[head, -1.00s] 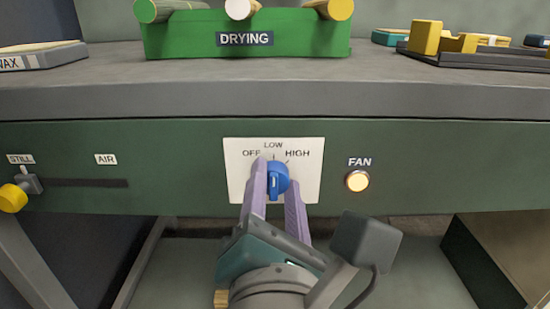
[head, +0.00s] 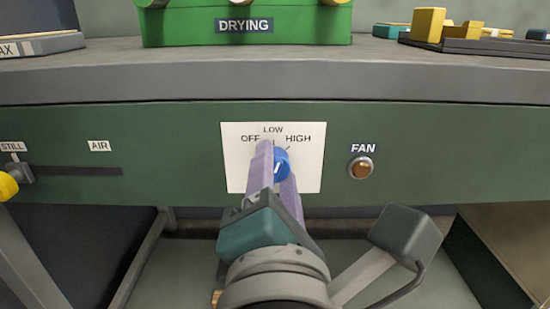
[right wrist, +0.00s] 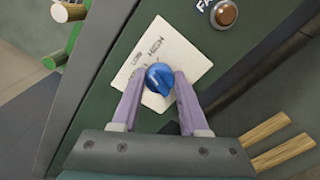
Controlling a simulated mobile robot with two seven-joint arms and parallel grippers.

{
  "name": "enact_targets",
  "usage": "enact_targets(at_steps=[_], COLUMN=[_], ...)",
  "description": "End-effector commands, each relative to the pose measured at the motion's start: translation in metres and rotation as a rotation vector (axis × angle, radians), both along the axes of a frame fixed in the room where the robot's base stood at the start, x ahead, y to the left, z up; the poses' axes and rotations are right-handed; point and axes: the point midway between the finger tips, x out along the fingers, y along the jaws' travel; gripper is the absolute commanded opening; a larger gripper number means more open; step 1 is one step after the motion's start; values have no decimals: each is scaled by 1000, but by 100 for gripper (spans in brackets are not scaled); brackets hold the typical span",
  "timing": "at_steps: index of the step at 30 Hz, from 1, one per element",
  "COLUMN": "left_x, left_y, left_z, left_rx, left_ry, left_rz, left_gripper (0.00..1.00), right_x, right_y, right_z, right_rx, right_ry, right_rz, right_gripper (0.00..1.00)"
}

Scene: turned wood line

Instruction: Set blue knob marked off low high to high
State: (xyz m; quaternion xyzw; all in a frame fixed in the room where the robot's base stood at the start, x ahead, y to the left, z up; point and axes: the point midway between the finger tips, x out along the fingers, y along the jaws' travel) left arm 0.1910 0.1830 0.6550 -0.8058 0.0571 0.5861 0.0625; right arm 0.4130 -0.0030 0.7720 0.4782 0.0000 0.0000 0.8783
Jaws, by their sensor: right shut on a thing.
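The blue knob (head: 282,163) sits on a white plate (head: 312,180) marked OFF, LOW and HIGH on the green front panel. My right gripper (head: 274,165) has its two lilac fingers on either side of the knob and is shut on it. The right wrist view shows the knob (right wrist: 159,78) between the fingertips (right wrist: 158,82). The fingers hide part of the knob and the plate, and I cannot tell for sure which mark the knob points to. My left gripper is not in view.
A round FAN lamp (head: 361,168) right of the plate looks dark amber, unlit. A green DRYING box (head: 180,28) and a dark tray with yellow parts (head: 470,45) stand on the bench above.

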Motion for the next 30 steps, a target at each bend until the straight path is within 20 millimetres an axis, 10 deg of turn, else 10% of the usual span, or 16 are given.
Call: enact_targets(at_steps=[30], left_x=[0], left_y=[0], left_z=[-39], left_rx=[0], left_ry=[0], left_rz=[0], left_gripper=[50], right_x=[0], right_y=[-1], right_z=[-2], right_rx=[480], right_ry=[0], right_rz=[0], right_gripper=[0])
